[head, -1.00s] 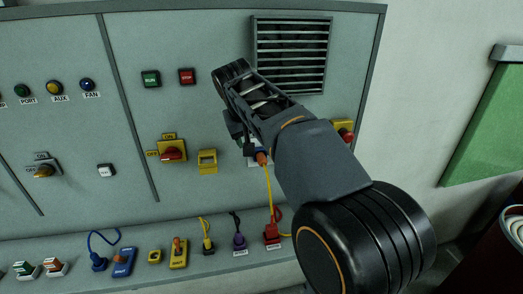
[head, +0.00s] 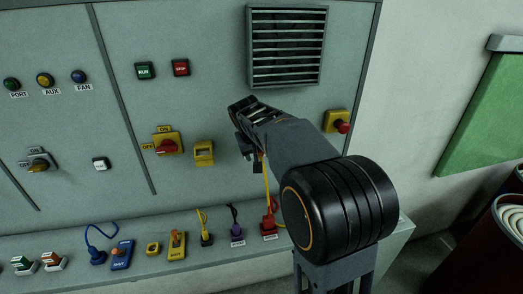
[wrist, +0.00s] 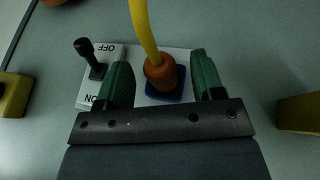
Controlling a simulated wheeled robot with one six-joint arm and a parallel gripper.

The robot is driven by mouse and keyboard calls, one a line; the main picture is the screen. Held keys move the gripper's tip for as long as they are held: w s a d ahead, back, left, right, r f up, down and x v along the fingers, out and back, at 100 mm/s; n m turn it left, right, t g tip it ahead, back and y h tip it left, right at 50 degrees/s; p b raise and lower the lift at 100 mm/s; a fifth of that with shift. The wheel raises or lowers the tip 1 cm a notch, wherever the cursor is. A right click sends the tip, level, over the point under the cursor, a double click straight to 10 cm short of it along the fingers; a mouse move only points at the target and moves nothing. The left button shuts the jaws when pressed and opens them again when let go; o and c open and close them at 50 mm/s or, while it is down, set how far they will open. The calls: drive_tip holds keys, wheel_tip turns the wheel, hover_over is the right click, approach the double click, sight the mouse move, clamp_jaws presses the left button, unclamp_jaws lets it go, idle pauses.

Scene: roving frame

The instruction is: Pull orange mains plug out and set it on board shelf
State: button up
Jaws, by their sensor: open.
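The orange mains plug (wrist: 160,73) sits in a blue socket (wrist: 168,95) on a white plate with an ON/OFF toggle switch (wrist: 90,57), seen in the wrist view. A yellow cable rises from the plug there. My gripper (wrist: 162,80) is open, with one green-padded finger on each side of the plug and a visible gap to both. In the head view my gripper (head: 243,122) is at the panel and hides most of the plug and its socket. The yellow cable (head: 267,185) runs down from it to the board shelf (head: 190,262).
On the shelf stand a red connector (head: 269,226), a purple connector (head: 237,231), a yellow one (head: 206,238) and several switches. A red emergency button (head: 342,127) is right of my arm. A yellow socket (head: 204,153) is left of the gripper. A vent grille (head: 287,45) is above.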

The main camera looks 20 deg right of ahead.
drive_tip(key=c, duration=1)
drive_tip(key=shift+s+f, duration=0.1)
drive_tip(key=shift+s, duration=0.05)
drive_tip(key=shift+c, duration=0.2)
drive_tip(key=shift+s+a+b, duration=0.25)
drive_tip(key=shift+s+b, duration=0.35)
drive_tip(key=shift+s, duration=0.4)
drive_tip(key=shift+s+a+b, duration=0.2)
drive_tip(key=shift+s+b, duration=0.35)
drive_tip(key=shift+s, duration=0.45)
